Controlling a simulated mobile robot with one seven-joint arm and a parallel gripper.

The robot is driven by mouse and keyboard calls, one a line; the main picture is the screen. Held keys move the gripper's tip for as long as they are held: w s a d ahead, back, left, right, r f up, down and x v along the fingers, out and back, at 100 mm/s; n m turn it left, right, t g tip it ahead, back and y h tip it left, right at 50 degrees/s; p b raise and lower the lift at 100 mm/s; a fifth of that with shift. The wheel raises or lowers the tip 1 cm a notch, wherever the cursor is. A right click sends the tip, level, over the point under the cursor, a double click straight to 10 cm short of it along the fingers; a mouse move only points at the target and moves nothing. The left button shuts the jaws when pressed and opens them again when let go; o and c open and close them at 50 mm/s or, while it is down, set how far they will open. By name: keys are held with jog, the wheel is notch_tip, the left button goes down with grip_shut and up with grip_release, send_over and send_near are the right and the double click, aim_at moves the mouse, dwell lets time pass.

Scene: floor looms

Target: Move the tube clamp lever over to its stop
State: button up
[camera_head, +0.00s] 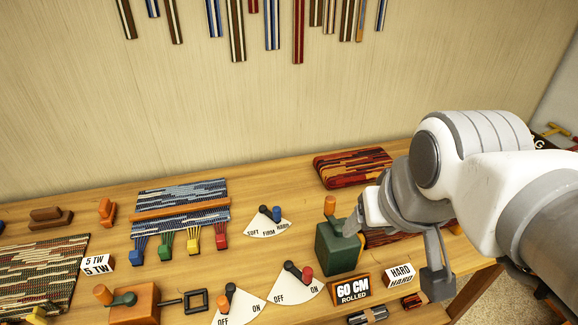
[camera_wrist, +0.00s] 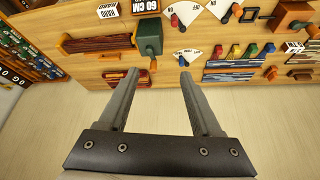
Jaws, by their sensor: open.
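The frames do not clearly show which lever is the tube clamp's. A green box (camera_head: 338,248) with an orange handle (camera_head: 330,205) stands on the bench, and the box also shows in the wrist view (camera_wrist: 149,36). In front of it to the left, a red-knobbed lever (camera_head: 307,272) sits on a white OFF/ON plate (camera_head: 295,291), turned toward the ON side. A blue-knobbed lever (camera_head: 277,212) sits on the SOFT/FIRM/HARD plate. My gripper (camera_wrist: 158,74) is open and empty. In the head view, it overlaps the green box's right side; contact cannot be told.
A "60 CM ROLLED" sign (camera_head: 352,289) and a HARD card (camera_head: 400,275) stand before the green box. A red rolled rug (camera_head: 350,166) lies behind it. An orange-knobbed lever (camera_head: 230,289) is farther left.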

jog(key=w+a+f+m+g+b, duration=0.25)
jog(key=w+f+b, duration=0.35)
jog(key=w+f, duration=0.4)
jog(key=m+g+b, duration=0.3)
jog(key=b, duration=0.2)
send_over(308, 270)
notch_tip(308, 270, down, 13)
jog(key=shift+m, duration=0.25)
notch_tip(308, 270, down, 17)
jog(key=shift+f+b, duration=0.2)
jog(key=shift+b, duration=0.95)
grip_shut()
